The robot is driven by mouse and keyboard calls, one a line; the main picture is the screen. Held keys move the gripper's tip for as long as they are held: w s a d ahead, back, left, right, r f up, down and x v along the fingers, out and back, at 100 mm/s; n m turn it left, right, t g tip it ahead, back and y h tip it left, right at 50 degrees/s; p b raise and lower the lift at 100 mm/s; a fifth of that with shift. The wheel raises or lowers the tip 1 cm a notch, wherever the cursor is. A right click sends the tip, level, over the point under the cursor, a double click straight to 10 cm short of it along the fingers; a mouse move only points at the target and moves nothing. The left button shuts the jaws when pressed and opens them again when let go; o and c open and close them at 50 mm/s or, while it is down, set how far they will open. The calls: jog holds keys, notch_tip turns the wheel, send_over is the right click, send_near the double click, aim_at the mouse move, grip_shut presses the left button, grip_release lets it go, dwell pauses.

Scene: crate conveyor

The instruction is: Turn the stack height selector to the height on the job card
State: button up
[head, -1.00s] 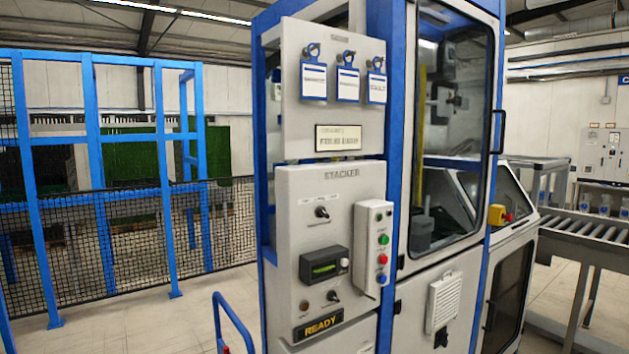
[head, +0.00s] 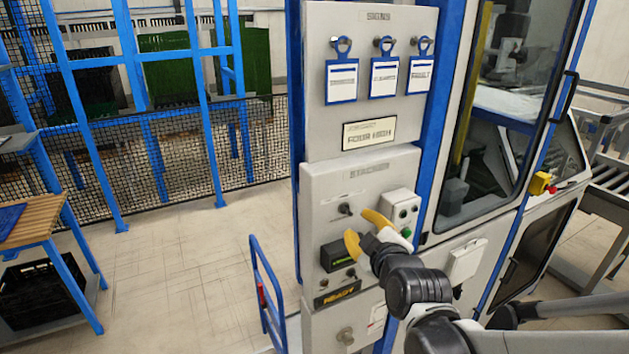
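The stack height selector (head: 346,209) is a small black knob on the grey stacker panel (head: 320,200). The way its handle points is too small to read surely. The job card (head: 368,133) above the panel appears to read "FOUR HIGH". My gripper (head: 359,228), with two yellow fingertips, is in front of the panel, just below and right of the knob. Its fingers are spread apart with nothing seen between them. It appears clear of the knob, though the depth gap is hard to judge. My arm and gripper hide part of the panel's lower right.
A button box (head: 401,204) sits right of the knob, partly behind my gripper. Three blue-framed tags (head: 384,78) hang above. A blue rail (head: 266,290) stands left of the cabinet.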

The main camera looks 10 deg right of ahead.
aim_at(348, 212)
jog(key=x, duration=1)
jog(key=shift+f, duration=0.1)
jog(key=shift+s, duration=0.1)
grip_shut()
